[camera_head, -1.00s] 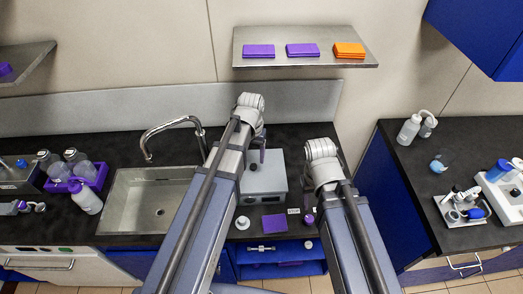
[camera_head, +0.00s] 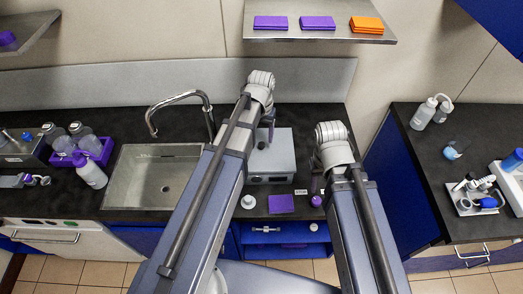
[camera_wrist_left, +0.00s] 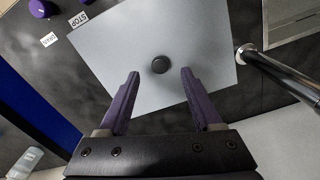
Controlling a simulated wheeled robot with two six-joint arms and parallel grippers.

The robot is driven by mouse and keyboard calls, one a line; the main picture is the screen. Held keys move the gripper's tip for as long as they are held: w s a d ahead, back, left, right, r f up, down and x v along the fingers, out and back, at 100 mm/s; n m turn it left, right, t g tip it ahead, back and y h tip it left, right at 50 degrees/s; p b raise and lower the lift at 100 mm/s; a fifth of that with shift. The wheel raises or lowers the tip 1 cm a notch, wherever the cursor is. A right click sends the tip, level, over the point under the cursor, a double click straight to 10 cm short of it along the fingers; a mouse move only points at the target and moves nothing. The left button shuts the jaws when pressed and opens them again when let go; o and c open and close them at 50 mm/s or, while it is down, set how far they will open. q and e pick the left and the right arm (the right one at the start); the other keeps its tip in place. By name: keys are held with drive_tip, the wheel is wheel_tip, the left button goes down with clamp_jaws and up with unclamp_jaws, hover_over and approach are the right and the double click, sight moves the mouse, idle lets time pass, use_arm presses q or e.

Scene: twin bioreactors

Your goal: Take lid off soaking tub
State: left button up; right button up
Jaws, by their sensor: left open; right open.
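The soaking tub (camera_head: 281,175) is a grey box on the dark counter, right of the sink. Its flat grey lid (camera_wrist_left: 205,35) fills the middle of the left wrist view, with a round black knob (camera_wrist_left: 160,64) on top. My left gripper (camera_wrist_left: 160,74) is open over the lid, its two purple fingers on either side of the knob in that view. I cannot tell the height gap, and nothing is between the fingers. In the head view my left gripper (camera_head: 268,126) is above the tub's back part. My right gripper (camera_head: 316,183) is right of the tub, mostly hidden by its own arm.
The sink (camera_head: 155,178) and its curved faucet (camera_head: 180,97) are left of the tub. A purple cloth (camera_head: 281,204) and a white round item (camera_head: 248,202) lie in front. A shelf (camera_head: 300,37) with folded cloths hangs above. "STOP" and "DRAIN" labels sit beside the tub.

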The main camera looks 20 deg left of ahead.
sight(262, 143)
use_arm(q)
wheel_tip(262, 143, down, 5)
drive_tip(key=b, duration=0.4)
drive_tip(key=shift+w+r, duration=0.15)
drive_tip(key=shift+r, duration=0.15)
drive_tip(key=shift+c, duration=0.3)
clamp_jaws()
